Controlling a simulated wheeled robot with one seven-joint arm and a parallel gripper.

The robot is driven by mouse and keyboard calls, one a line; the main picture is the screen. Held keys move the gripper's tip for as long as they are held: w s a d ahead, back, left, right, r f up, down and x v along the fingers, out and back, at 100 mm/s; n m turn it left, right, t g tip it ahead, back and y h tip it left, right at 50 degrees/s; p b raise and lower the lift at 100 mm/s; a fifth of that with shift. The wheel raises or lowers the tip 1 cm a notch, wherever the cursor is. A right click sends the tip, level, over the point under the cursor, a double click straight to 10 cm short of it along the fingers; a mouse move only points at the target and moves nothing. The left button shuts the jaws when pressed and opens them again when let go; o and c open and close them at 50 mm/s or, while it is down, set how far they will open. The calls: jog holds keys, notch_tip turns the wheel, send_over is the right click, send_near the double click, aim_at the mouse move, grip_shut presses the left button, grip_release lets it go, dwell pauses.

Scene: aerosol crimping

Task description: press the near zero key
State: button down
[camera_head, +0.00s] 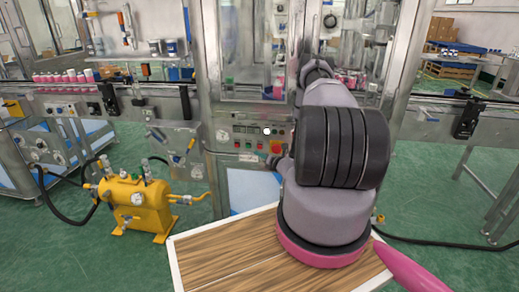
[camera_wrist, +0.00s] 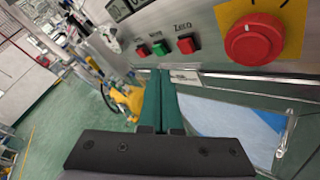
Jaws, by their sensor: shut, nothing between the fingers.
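The red key labelled "Zero" (camera_wrist: 187,44) is on the grey metal control panel in the wrist view, just above and right of my fingertips. A green key (camera_wrist: 160,48) and another red key (camera_wrist: 142,50) sit to its left in the same row. My gripper (camera_wrist: 160,73) has its two dark green fingers together, tips below the key row, apart from the Zero key as far as I can see. In the head view my arm hides the gripper, and the keys on the panel (camera_head: 248,142) are too small to read.
A large red knob on a yellow plate (camera_wrist: 253,39) is right of the keys. A display (camera_wrist: 120,8) is above them. A yellow tank with gauges (camera_head: 137,200) stands on the floor at left. A wood-topped table (camera_head: 225,258) is in front.

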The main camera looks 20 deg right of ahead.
jog(key=shift+s+a, duration=0.6)
jog(key=shift+s, duration=0.2)
